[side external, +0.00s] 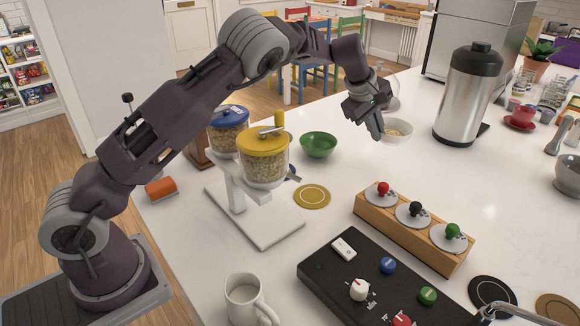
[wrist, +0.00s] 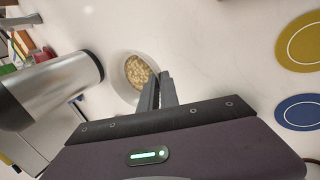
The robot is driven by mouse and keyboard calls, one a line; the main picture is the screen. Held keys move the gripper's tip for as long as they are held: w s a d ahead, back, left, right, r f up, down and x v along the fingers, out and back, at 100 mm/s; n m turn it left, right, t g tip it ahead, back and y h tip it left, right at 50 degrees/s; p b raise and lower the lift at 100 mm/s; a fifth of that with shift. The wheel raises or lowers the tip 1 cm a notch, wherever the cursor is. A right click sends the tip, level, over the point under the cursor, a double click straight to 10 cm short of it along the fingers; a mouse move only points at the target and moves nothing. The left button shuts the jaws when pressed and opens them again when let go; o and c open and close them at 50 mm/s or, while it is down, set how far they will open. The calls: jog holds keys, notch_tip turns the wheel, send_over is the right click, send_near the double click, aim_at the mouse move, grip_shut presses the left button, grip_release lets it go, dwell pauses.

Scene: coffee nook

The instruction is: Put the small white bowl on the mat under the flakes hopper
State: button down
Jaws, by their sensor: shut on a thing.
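The small white bowl (side external: 401,136) is at the back of the counter, with tan food inside; it also shows in the wrist view (wrist: 117,72). My gripper (side external: 378,132) is shut on the bowl's near rim; its fingers show in the wrist view (wrist: 158,88). I cannot tell whether the bowl touches the counter. Two hoppers hold tan grain or flakes, one yellow-lidded (side external: 264,164) and one blue-lidded (side external: 228,139); I cannot tell which holds flakes. A yellow mat (side external: 312,203) lies beside the yellow-lidded hopper. A blue mat (wrist: 300,112) is mostly hidden in the side view.
A green bowl (side external: 318,144) stands between the hoppers and my gripper. A steel urn (side external: 467,95) stands right of the white bowl. A wooden block with knobs (side external: 412,230), a black control panel (side external: 350,285) and a white jug (side external: 245,300) are in front. Counter between is clear.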

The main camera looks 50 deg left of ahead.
jog(key=s+a+r+n+g+y, duration=0.1)
jog(key=s+a+n+g+y, duration=0.3)
jog(key=s+n, duration=0.55)
jog(key=s+a+r+n+g+y, duration=0.1)
jog(key=s+a+n+y, duration=0.2)
jog(key=s+a+n, duration=0.45)
jog(key=f+n, duration=0.1)
jog(key=f, duration=0.2)
jog(key=s+d+f+n, duration=0.1)
jog(key=f, duration=0.2)
jog(key=f+n, duration=0.1)
jog(key=f, duration=0.2)
jog(key=shift+s+d+f+g, duration=0.2)
jog(key=shift+s+f+g, duration=0.05)
jog(key=shift+s+g, duration=0.15)
jog(key=c, duration=1.6)
grip_release()
jog(key=v, duration=1.2)
jog(key=shift+r, duration=0.2)
jog(key=shift+a, duration=0.15)
